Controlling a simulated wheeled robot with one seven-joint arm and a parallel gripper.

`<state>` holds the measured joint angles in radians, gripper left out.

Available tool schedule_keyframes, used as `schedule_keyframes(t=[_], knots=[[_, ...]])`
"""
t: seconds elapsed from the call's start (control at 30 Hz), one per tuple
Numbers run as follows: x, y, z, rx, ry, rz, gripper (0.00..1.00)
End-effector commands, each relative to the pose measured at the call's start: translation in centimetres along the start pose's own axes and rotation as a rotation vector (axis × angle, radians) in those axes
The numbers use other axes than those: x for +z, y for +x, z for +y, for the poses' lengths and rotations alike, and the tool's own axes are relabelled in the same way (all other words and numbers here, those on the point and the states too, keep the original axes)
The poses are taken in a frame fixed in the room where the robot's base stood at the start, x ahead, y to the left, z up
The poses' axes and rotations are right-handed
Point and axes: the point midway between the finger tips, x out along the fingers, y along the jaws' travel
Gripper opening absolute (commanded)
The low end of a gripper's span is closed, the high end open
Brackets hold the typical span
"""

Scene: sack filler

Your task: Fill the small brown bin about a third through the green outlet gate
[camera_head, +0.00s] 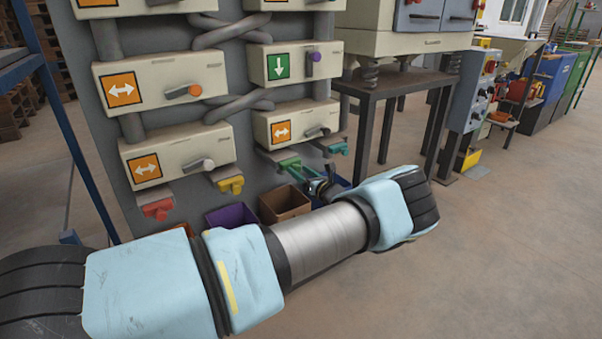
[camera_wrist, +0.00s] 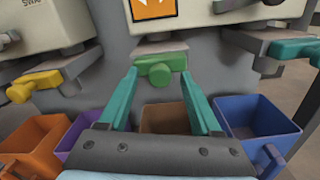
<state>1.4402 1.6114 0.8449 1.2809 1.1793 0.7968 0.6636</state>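The green outlet gate (camera_head: 290,163) hangs low on the grey machine wall, below a box with an orange two-way arrow sign. In the wrist view its round green knob (camera_wrist: 160,73) shows between my fingertips. My gripper (camera_wrist: 158,82) is open, with one teal finger on each side of the knob; I cannot tell whether either finger touches it. My gripper also shows in the head view (camera_head: 303,177), partly hidden by my wrist. The small brown bin (camera_head: 285,204) stands below the green gate. In the wrist view the brown bin (camera_wrist: 165,117) is partly hidden by my gripper.
A purple bin (camera_head: 231,214) and an orange bin (camera_wrist: 33,145) stand left of the brown bin, a blue bin (camera_wrist: 258,118) right. Other gates are red (camera_head: 157,210), yellow (camera_head: 230,184) and teal (camera_head: 338,148). A dark steel stand (camera_head: 366,130) is at right.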

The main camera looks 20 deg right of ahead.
Motion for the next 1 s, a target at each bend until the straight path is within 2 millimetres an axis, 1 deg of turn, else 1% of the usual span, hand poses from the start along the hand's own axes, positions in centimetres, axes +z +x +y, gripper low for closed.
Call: schedule_keyframes(t=[0.03, 0.07, 0.5, 0.57, 1.0], knots=[[-0.01, -0.02, 0.00, 0.000, 0.000, 0.000, 0.59], [-0.01, -0.02, 0.00, 0.000, 0.000, 0.000, 0.55], [-0.01, -0.04, 0.00, 0.000, -0.001, 0.000, 0.06], [-0.01, -0.04, 0.00, 0.000, -0.001, 0.000, 0.00], [-0.02, -0.04, -0.01, 0.000, -0.001, 0.001, 0.00]])
